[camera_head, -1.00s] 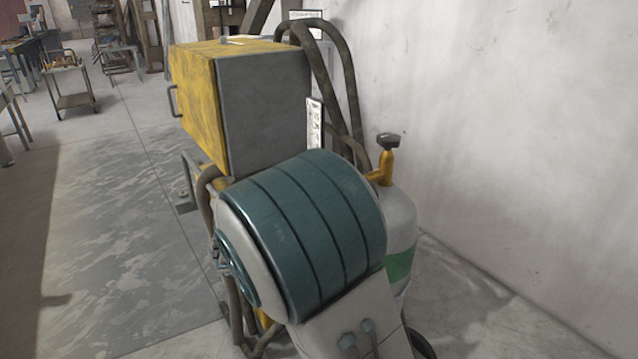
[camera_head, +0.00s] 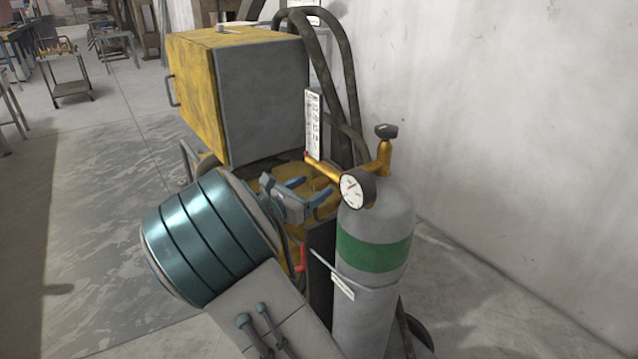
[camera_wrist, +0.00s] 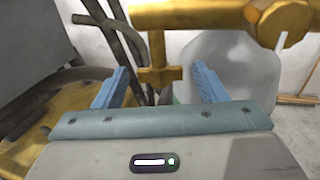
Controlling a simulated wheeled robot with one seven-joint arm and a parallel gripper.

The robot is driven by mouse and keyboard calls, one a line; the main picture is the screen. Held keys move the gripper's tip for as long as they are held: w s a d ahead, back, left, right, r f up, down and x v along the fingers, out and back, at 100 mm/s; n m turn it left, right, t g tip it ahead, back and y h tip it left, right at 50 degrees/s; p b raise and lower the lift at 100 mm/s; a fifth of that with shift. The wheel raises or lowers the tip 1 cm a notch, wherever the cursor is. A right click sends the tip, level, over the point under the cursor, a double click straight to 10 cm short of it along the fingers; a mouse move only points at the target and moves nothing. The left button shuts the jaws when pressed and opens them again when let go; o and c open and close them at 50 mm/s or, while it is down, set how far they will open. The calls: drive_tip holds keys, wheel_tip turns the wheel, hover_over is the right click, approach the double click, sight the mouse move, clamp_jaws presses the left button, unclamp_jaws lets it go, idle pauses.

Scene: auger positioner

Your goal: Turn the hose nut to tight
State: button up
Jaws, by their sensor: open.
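My gripper (camera_head: 310,188) is open, with blue fingers, left of the gas cylinder (camera_head: 372,290) and below its brass regulator pipe (camera_head: 325,170). In the wrist view my gripper (camera_wrist: 157,78) has its two fingers apart. A brass stem with a flat crosspiece (camera_wrist: 159,75) hangs from the brass pipe (camera_wrist: 195,16) and appears between the fingers. It may be the hose nut, but I cannot tell for sure. I see no contact between it and the fingers. In the head view the nut cannot be made out.
A round gauge (camera_head: 357,190) and a black-knobbed valve (camera_head: 386,132) sit on the cylinder top. A yellow and grey cabinet (camera_head: 262,95) stands behind, with dark hoses (camera_head: 345,75) beside it. A white wall (camera_head: 520,120) is at right. Floor is free at left.

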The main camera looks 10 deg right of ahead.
drive_tip(key=x, duration=0.3)
drive_tip(key=shift+w+d, duration=0.15)
drive_tip(key=shift+d, duration=0.05)
drive_tip(key=c, duration=1)
